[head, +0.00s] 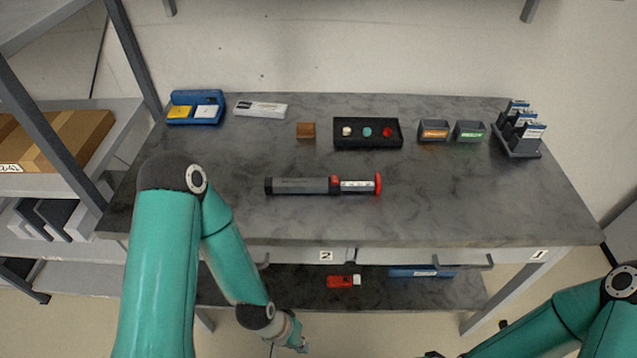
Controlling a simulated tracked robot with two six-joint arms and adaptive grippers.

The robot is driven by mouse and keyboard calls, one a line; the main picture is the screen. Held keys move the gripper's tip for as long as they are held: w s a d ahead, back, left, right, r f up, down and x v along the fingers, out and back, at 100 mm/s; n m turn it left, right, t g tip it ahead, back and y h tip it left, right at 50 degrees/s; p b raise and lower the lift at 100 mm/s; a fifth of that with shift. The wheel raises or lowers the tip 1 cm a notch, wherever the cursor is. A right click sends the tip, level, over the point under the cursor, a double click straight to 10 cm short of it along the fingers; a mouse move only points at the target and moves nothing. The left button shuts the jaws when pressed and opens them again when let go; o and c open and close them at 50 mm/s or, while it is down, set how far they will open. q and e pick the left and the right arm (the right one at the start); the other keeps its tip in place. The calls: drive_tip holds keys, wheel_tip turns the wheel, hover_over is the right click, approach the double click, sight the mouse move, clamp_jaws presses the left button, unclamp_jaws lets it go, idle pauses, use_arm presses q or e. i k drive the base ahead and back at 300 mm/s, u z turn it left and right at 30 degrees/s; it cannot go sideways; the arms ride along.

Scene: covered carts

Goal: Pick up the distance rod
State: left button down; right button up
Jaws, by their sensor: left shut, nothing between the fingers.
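A dark grey rod (300,186) with a red collar, a pale marked section and a red end disc lies flat on the grey table top, near its middle. It looks like the distance rod. Nothing touches it. My left gripper (299,345) is low at the bottom of the head view, in front of the table and below the level of its top. It is shut and empty, well apart from the rod. My right arm comes in at the bottom right, and its gripper is not in view.
Behind the rod stand a brown block (306,130), a black tray with coloured knobs (368,145), two small bins (434,131), a blue case (195,107), a white box (260,108) and a rack (519,135). Drawer handles (478,262) jut from the front. A lower shelf holds a red item (341,281).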

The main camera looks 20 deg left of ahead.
sight(272, 186)
drive_tip(key=z, duration=0.85)
drive_tip(key=i, duration=0.2)
drive_tip(key=u, duration=3.65)
drive_tip(key=k, duration=1.6)
drive_tip(key=z, duration=0.45)
drive_tip(key=i, duration=0.5)
drive_tip(key=z, duration=0.15)
